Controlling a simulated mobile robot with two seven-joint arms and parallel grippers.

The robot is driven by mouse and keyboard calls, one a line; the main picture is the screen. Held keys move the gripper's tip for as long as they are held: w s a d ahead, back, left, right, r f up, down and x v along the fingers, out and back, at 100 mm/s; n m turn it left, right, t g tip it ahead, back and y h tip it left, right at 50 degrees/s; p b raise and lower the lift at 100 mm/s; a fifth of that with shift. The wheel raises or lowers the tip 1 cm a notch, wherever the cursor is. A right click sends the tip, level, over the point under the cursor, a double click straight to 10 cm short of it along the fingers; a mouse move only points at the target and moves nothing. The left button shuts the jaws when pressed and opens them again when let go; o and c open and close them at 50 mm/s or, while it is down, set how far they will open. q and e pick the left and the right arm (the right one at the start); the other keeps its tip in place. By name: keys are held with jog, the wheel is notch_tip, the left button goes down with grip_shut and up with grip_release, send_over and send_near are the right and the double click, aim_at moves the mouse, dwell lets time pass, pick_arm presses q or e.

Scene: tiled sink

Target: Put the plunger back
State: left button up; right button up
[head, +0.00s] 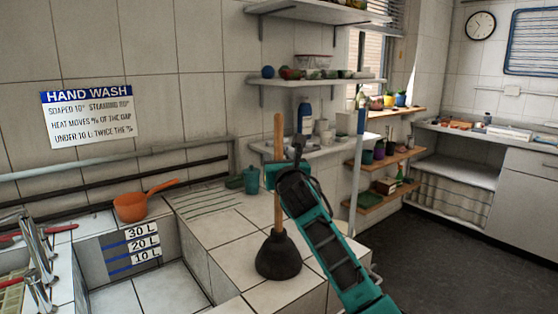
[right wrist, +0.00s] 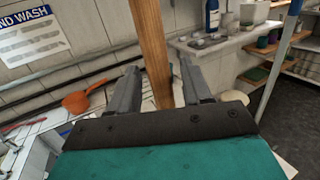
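The plunger has a black rubber cup (head: 278,257) that stands on the white tiled ledge, and an upright wooden handle (head: 278,135). My right gripper (head: 279,178) comes in from the lower right and is at the handle, well above the cup. In the right wrist view the handle (right wrist: 152,40) rises between the two fingers of the right gripper (right wrist: 158,75). The fingers look apart, with a gap visible beside the handle. The cup is hidden in the wrist view. My left gripper is not in view.
A tiled basin (head: 155,290) with level marks lies left of the plunger. An orange pan (head: 130,207) rests on its back rim. A green pot (head: 251,180) stands behind the plunger. A pale pole (head: 356,170) stands to the right. Open floor (head: 450,250) lies at the right.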

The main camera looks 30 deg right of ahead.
jog(key=shift+r, duration=0.15)
jog(key=r+v, duration=0.1)
jog(key=v, duration=1.1)
jog(key=s+a+f+m+g+y, duration=0.1)
jog(key=s+a+f+m+y, duration=0.2)
jog(key=f, duration=0.5)
jog(key=s+a+f+m+g+y, duration=0.1)
jog(key=a+f+m, duration=0.2)
jog(key=f+m, duration=0.35)
jog(key=s+a+f+m+g+y, duration=0.1)
jog(key=s+a+f+m+y, duration=0.15)
jog(key=f, duration=0.75)
jog(key=s+a+f+m+g, duration=0.1)
jog(key=s+a+f+m, duration=0.2)
jog(key=s+f+m, duration=0.2)
jog(key=s+a+f+m+g+y, duration=0.1)
jog(key=s+a+f+m, duration=0.2)
jog(key=s+f+m, duration=0.2)
jog(key=s+a+f+m+g+y, duration=0.1)
jog(key=s+a+f+m, duration=0.2)
jog(key=s+f+m, duration=0.2)
jog(key=shift+s+f+m+g, duration=0.1)
jog(key=shift+s+m+g, duration=0.1)
jog(key=shift+m, duration=0.35)
jog(key=shift+s+f+m+g, duration=0.1)
jog(key=shift+f+m+g, duration=0.1)
jog(key=shift+m, duration=0.35)
